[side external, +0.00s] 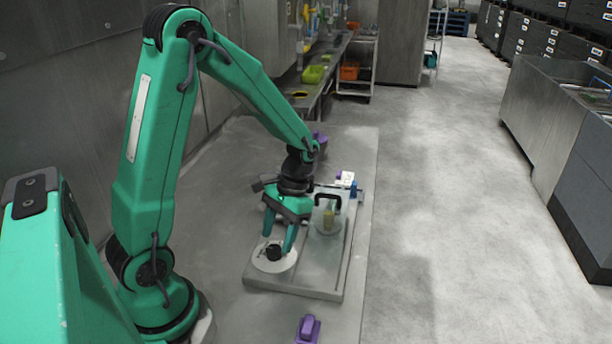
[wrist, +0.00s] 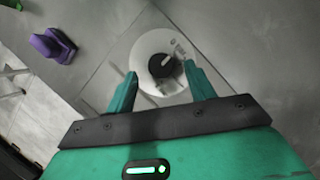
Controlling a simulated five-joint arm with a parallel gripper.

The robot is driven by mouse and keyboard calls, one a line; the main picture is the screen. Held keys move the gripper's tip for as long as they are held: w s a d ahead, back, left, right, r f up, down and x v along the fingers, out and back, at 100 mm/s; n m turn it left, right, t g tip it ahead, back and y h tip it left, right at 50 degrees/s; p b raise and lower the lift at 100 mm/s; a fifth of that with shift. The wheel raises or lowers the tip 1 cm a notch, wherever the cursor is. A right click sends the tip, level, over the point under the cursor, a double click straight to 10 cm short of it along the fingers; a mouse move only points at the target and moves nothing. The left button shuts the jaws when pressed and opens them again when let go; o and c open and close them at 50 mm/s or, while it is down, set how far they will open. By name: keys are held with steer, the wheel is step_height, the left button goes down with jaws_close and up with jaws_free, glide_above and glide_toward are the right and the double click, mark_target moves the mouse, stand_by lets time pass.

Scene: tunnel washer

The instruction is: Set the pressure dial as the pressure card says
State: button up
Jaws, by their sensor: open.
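The pressure dial is a white disc (side external: 275,258) with a black knob (side external: 274,252) at its centre, on the near left part of the grey board. In the wrist view the dial (wrist: 146,77) lies beyond my fingertips, and its black knob (wrist: 161,66) shows a pale pointer line. My gripper (side external: 279,240) is open above the dial, with its fingers pointing down. In the wrist view the two fingers of my gripper (wrist: 160,82) stand apart on either side of the knob, with nothing between them held. A small white card (side external: 346,178) stands at the board's far end; its marks are too small to read.
A clear container with a black handle (side external: 328,212) stands on the board (side external: 325,292) right of my gripper. A blue part (side external: 355,192) is at the far end. A purple object (side external: 308,328) lies nearer on the table; another purple object (side external: 319,139) is farther back.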

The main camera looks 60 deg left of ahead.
mark_target(274, 252)
steer(key=shift+x, duration=1.3)
steer(key=c, duration=1)
steer(key=shift+o, duration=0.2)
steer(key=shift+m, duration=0.7)
steer(key=shift+d, duration=0.1)
steer(key=o, duration=1)
steer(key=shift+c, duration=0.2)
